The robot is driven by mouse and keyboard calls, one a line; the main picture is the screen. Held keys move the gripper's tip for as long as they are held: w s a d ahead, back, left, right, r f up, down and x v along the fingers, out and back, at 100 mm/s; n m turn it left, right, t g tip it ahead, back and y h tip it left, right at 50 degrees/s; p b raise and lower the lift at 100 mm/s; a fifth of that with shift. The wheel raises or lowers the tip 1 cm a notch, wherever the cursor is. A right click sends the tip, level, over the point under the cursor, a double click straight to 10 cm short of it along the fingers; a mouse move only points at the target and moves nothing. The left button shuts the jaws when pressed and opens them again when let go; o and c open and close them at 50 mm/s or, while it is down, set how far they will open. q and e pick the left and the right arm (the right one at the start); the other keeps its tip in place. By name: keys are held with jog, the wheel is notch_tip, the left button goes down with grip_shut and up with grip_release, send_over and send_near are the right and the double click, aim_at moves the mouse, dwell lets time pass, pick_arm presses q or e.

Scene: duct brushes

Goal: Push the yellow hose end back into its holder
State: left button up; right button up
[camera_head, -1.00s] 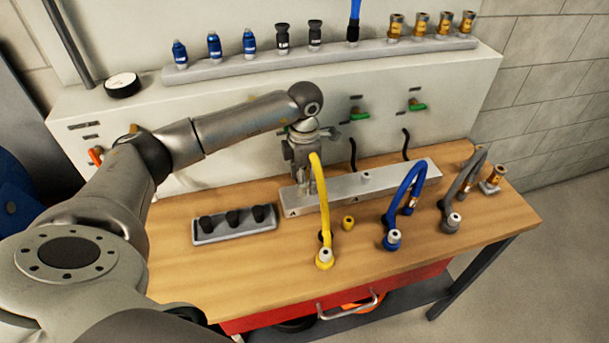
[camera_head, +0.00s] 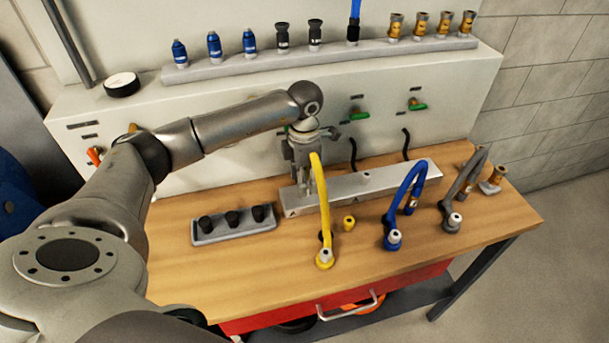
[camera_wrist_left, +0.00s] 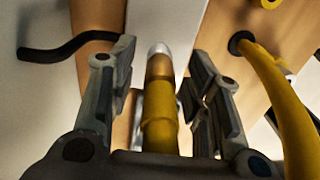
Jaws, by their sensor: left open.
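The yellow hose (camera_head: 321,190) rises from a dark hole in the workbench and arcs back to my left gripper (camera_head: 307,190), which points down at the long grey holder bar (camera_head: 385,180). In the left wrist view, the yellow hose end (camera_wrist_left: 160,115) with its brass and silver tip lies between the open fingers of the left gripper (camera_wrist_left: 160,85). Gaps show on both sides of it. The hose (camera_wrist_left: 272,85) also shows to the right there. The gripper hides the hose end in the head view, so I cannot tell how it sits in the holder. My right gripper is not in view.
A small yellow fitting (camera_head: 348,223) and a yellow-ringed white nozzle (camera_head: 325,258) stand near the hose. The blue hose (camera_head: 403,190) and grey hose (camera_head: 467,180) are to the right. A tray (camera_head: 235,230) with black pieces is to the left. The front left of the bench is clear.

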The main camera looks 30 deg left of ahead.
pick_arm(q)
jog(key=shift+c, duration=0.3)
grip_shut()
jog(key=shift+r, duration=0.15)
jog(key=shift+w+r, duration=0.1)
jog(key=shift+r, duration=0.25)
jog(key=shift+r+p, duration=1.7)
jog(key=shift+r, duration=0.9)
